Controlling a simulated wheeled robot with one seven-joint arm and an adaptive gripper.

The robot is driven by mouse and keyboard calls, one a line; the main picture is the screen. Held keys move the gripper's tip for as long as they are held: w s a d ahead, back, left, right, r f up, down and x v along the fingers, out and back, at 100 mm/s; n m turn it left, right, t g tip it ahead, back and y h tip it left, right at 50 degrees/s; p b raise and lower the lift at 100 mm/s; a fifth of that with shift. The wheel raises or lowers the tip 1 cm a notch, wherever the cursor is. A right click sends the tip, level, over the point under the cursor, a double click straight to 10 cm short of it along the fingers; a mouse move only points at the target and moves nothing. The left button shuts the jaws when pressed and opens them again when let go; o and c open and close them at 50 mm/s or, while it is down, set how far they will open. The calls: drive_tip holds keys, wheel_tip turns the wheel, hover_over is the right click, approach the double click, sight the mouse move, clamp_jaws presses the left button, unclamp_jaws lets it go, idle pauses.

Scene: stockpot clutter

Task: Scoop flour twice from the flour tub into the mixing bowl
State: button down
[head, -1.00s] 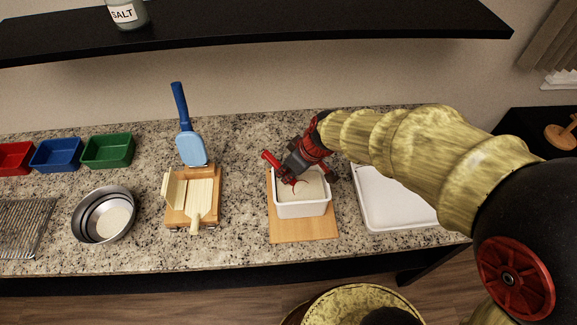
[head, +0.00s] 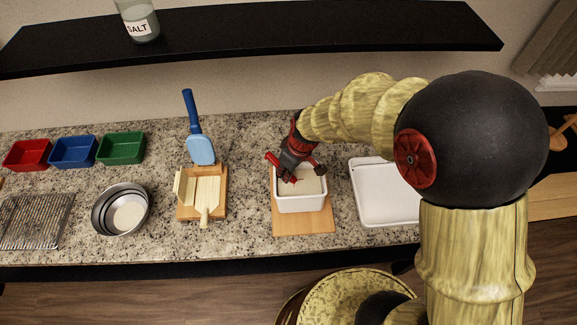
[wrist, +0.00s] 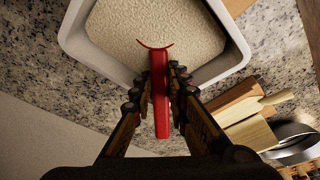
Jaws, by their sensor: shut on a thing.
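The white flour tub (head: 302,205) stands on a wooden board and is filled with pale flour; it also shows in the wrist view (wrist: 235,62). My gripper (head: 288,172) is over the tub's back left part, shut on the handle of a red scoop (wrist: 160,95). In the wrist view only the scoop's curved red rim shows at the flour surface; its bowl looks sunk in the flour. The metal mixing bowl (head: 143,200) stands at the left with a pale patch of flour in its bottom.
A wooden stand (head: 218,207) and a blue-handled scraper (head: 194,125) lie between bowl and tub. A white tray (head: 385,215) is right of the tub. Red, blue and green bins (head: 122,150) and a wire rack (head: 35,222) are at left. A black shelf (head: 270,30) hangs above.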

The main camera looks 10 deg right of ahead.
drive_tip(key=shift+s+f+p, duration=0.3)
drive_tip(key=shift+s, duration=0.05)
drive_tip(key=shift+w+a+f+g+h+p, duration=0.2)
drive_tip(key=shift+g+h+p, duration=0.3)
drive_tip(key=shift+p, duration=0.5)
drive_tip(key=shift+w+r+p, duration=0.15)
drive_tip(key=shift+r+p, duration=0.4)
drive_tip(key=shift+r, duration=0.4)
drive_tip(key=shift+w+r+p, duration=0.15)
drive_tip(key=shift+r+p, duration=0.35)
drive_tip(key=shift+r, duration=0.45)
drive_tip(key=shift+r+p, duration=1.75)
drive_tip(key=shift+r, duration=1.05)
drive_tip(key=r+p, duration=0.2)
drive_tip(key=p, duration=0.1)
drive_tip(key=r+g+h+p, duration=0.1)
drive_tip(key=p, duration=0.1)
drive_tip(key=shift+w+a+r, duration=0.2)
drive_tip(key=shift+w+r, duration=0.05)
